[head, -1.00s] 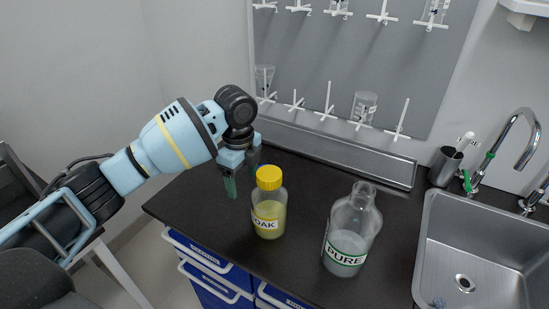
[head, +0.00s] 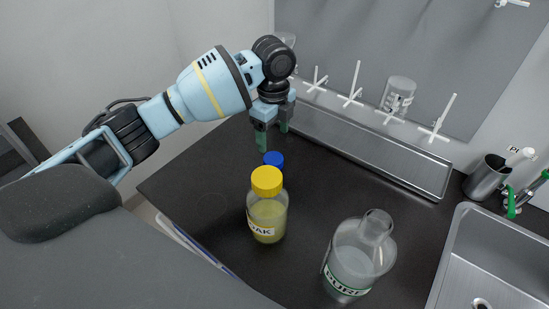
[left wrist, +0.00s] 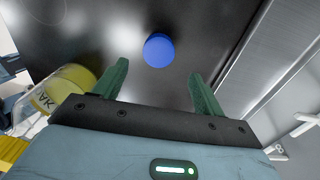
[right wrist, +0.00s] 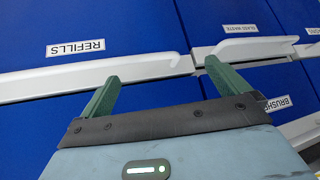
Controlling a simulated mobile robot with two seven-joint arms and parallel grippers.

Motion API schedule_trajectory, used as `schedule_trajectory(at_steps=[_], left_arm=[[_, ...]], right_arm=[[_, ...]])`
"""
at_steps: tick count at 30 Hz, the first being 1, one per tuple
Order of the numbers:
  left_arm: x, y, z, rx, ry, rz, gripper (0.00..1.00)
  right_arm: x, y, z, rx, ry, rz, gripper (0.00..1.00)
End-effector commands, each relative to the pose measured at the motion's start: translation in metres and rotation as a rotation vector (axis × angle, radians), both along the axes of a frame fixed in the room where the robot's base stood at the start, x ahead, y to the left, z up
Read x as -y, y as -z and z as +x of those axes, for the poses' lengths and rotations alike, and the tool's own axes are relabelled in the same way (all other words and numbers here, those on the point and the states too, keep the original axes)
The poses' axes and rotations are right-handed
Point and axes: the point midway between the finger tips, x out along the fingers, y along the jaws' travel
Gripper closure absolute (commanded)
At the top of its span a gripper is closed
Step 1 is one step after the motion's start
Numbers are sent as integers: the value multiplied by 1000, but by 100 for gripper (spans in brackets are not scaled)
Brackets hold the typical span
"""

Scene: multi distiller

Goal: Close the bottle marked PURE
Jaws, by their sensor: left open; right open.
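The clear glass bottle marked PURE (head: 350,262) stands upright and open on the black counter, with no cap on its neck. A blue cap (head: 273,159) lies on the counter behind the yellow-capped OAK bottle (head: 267,212); it also shows in the left wrist view (left wrist: 158,50). My left gripper (head: 272,142) is open and empty, pointing down above and near the blue cap. In the left wrist view the cap lies ahead, between the lines of the two green fingers. My right gripper (right wrist: 160,85) is open and empty, in front of blue drawers, and is out of the head view.
A steel sink (head: 490,262) is at the right, with a metal cup (head: 486,178) behind it. A metal trough (head: 370,150) and a pegboard run along the back wall. Blue drawers (right wrist: 90,100) with white handles face my right gripper. The counter between the bottles is clear.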

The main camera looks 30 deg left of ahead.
Motion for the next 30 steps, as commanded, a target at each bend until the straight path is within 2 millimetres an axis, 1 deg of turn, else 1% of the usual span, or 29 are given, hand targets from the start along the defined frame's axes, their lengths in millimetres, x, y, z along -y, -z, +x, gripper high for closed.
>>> schedule_trajectory(at_steps=[4,9,11,20,23,30], left_arm=[[0,5,0,-2,0,0,29],[0,22,-1,-3,-1,0,29],[0,26,-1,-3,-1,0,29],[0,27,0,0,0,0,29],[0,36,-2,-2,-1,1,29],[0,69,-4,-2,-1,1,29]], right_arm=[[0,3,-4,-10,0,0,0],[0,4,-3,-8,-1,-1,0],[0,3,-1,-5,-1,0,0],[0,-3,8,17,-1,2,0],[0,-3,9,19,0,1,0],[0,-1,8,15,-1,1,0]])
